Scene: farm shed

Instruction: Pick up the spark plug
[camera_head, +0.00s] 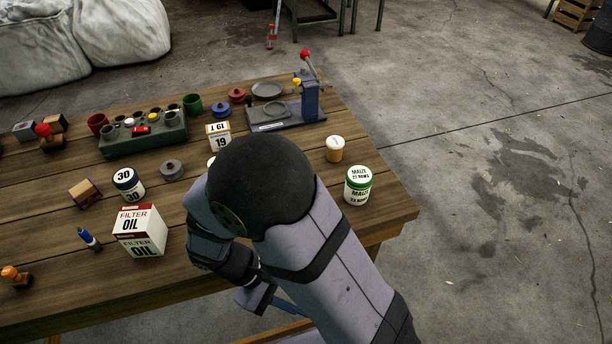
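I cannot make out a spark plug with certainty. A small blue piece with a dark, pale-banded end (89,239) lies on the wooden table (50,290), left of the oil filter box; it is too small to name surely. My arm covers the table's middle and front right. My gripper (262,298) is low at the table's front edge, partly hidden behind my own arm link, well right of the blue piece. A blue bar shows beside it, and I cannot tell whether it is part of my gripper. Its opening is not clear.
The white oil filter box (140,232), jar marked 30 (128,184) and grey knobbed disc (172,170) stand left of my arm. The maize jar (358,186) and orange cup (335,150) stand right. Behind are a green holder (143,137) and lever press (290,110). The front-left planks have free room.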

